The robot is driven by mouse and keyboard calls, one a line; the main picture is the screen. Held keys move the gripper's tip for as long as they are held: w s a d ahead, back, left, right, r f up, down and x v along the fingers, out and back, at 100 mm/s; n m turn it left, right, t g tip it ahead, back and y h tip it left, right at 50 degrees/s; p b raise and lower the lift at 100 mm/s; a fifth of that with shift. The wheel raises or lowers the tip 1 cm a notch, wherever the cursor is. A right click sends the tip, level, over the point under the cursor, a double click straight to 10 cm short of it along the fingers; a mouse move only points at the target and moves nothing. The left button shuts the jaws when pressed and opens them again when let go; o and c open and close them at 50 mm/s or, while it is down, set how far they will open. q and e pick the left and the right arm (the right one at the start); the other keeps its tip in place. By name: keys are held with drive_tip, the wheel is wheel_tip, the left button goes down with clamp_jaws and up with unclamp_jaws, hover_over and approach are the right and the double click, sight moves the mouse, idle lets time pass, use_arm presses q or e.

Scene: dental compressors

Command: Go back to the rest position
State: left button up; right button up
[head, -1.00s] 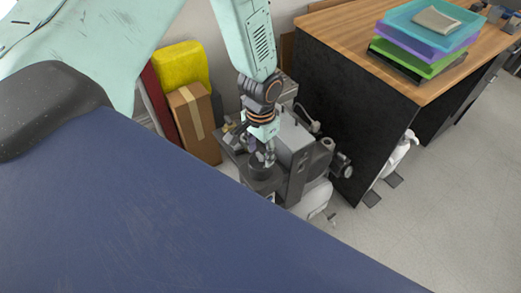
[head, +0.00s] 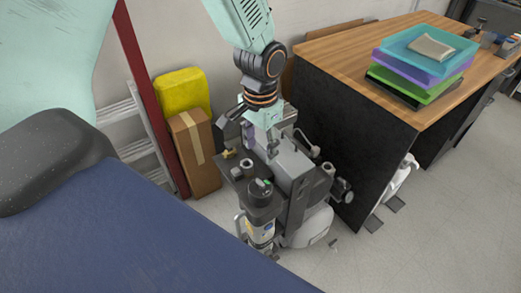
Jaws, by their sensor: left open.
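My left arm comes down from the top in the head view, and its gripper (head: 247,140) hangs over the dental compressor (head: 292,165). The gripper's dark fingers are spread apart and hold nothing that I can see. The compressor is a grey and dark machine with a white rounded tank at its lower right, standing on the floor beside the desk. A dark-capped cylinder (head: 260,190) with a pale label stands at its front, below the gripper and apart from it. My right gripper is not in view.
A wooden-topped desk (head: 350,50) with dark sides stands to the right, bearing stacked coloured trays (head: 415,60). A cardboard box (head: 195,150), a yellow object (head: 182,92) and a red post (head: 145,80) stand left of the compressor. Floor at lower right is clear.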

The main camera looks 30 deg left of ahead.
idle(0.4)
use_arm(q)
drive_tip(key=s+d+f+n+b, duration=0.1)
drive_tip(key=s+d+f+b, duration=0.1)
drive_tip(key=s+f, duration=0.55)
drive_tip(key=s+d+f+b, duration=0.2)
drive_tip(key=s+f+b, duration=0.15)
drive_tip(key=f, duration=0.65)
drive_tip(key=s+f+n+b, duration=0.2)
drive_tip(key=s+f, duration=0.7)
drive_tip(key=s, duration=0.5)
drive_tip(key=shift+s+f+b, duration=0.2)
drive_tip(key=shift+s+b, duration=0.05)
drive_tip(key=shift+b, duration=0.35)
